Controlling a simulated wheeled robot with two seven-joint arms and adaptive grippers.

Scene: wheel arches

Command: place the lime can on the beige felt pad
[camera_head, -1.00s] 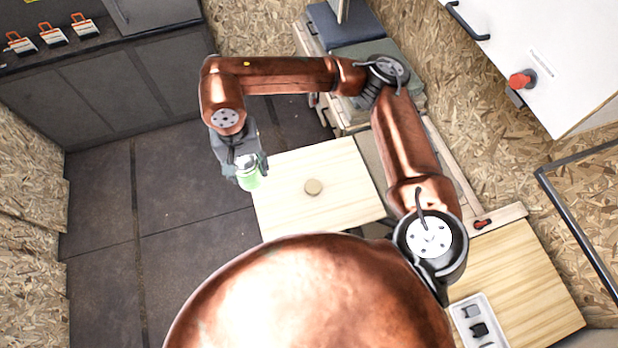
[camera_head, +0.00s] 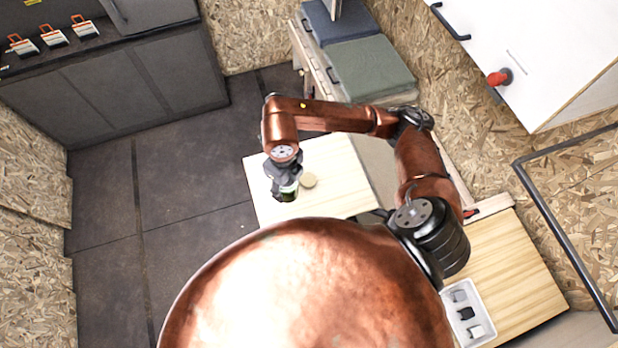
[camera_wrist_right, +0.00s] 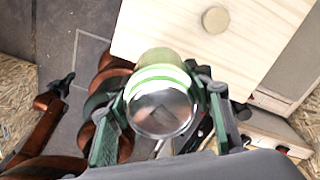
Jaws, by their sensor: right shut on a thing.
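The lime can (camera_wrist_right: 160,85) is green with pale bands and a shiny metal end facing the wrist camera. My right gripper (camera_head: 288,193) is shut on it over the near part of the light wood table. In the right wrist view the fingers (camera_wrist_right: 162,112) grip the can from both sides. The beige felt pad (camera_head: 308,180) is a small round disc on the table, just right of the can in the head view. It also shows bare in the right wrist view (camera_wrist_right: 215,19), apart from the can. My left gripper does not show in the head view.
The light wood table (camera_head: 345,192) is otherwise clear around the pad. A white tray (camera_head: 484,308) with small dark and grey pieces lies on another wooden surface at the lower right. A green case (camera_head: 370,70) and a white cabinet (camera_head: 545,50) stand beyond my right arm.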

